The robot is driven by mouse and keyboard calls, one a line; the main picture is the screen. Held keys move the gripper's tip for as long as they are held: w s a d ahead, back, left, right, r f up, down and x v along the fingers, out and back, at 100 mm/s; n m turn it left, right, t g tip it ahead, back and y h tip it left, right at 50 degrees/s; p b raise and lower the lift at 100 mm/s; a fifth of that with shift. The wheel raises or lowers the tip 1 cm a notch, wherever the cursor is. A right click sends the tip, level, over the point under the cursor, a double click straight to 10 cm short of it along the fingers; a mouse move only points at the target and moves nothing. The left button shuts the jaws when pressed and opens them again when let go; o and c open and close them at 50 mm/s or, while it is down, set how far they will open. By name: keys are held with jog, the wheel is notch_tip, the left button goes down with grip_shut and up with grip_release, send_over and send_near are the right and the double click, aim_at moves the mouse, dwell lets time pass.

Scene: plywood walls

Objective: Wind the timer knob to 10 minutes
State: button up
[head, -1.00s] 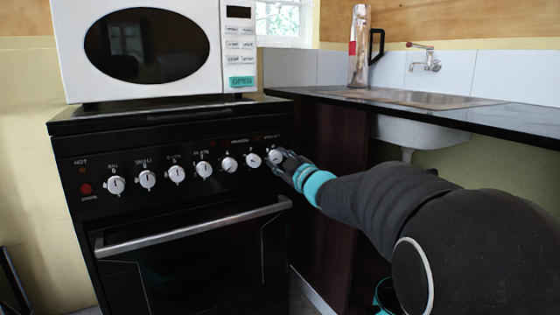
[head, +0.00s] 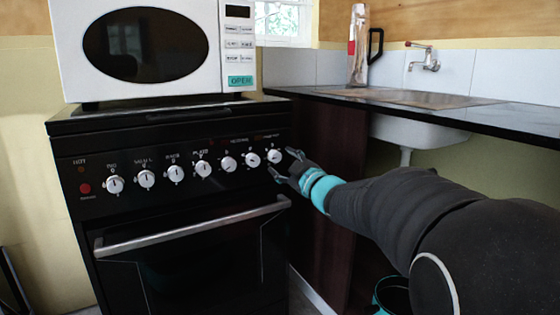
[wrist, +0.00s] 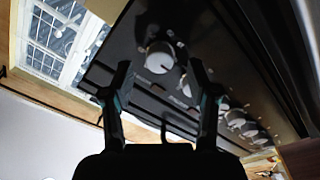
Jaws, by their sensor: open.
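A row of white knobs runs along the black stove's front panel. The rightmost knob (head: 274,156), likely the timer knob, has labels too small to read, and I cannot tell its setting. In the wrist view this end knob (wrist: 160,57) shows ahead, between the two fingers in the picture. My gripper (head: 281,162) is open and empty, just to the right of that knob, with a gap to the panel. In the wrist view, my gripper (wrist: 161,70) has its fingers spread wide, apart from the knob.
More knobs (head: 253,159) stand close to the left. The oven handle (head: 195,224) juts out below. A white microwave (head: 150,50) sits on the stove. A dark counter (head: 450,118) with a sink (head: 418,133) lies to the right.

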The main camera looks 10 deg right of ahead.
aim_at(275, 156)
jog(key=v, duration=0.9)
jog(key=w+a+m+p, duration=0.1)
jog(key=w+m+p, duration=0.1)
jog(key=w+p, duration=0.1)
jog(key=w+a+m+p, duration=0.1)
jog(key=w+m+p, duration=0.1)
jog(key=w+p, duration=0.1)
jog(key=w+a+r+m+p, duration=0.1)
jog(key=w+m+p, duration=0.1)
jog(key=w+p, duration=0.1)
jog(key=shift+w+a+m+g, duration=0.15)
jog(key=shift+w+a+g, duration=0.05)
jog(key=shift+w, duration=0.25)
jog(key=shift+w+a+m+g, duration=0.15)
jog(key=shift+w+a+g, duration=0.05)
jog(key=shift+w, duration=0.25)
dwell(0.4)
grip_shut()
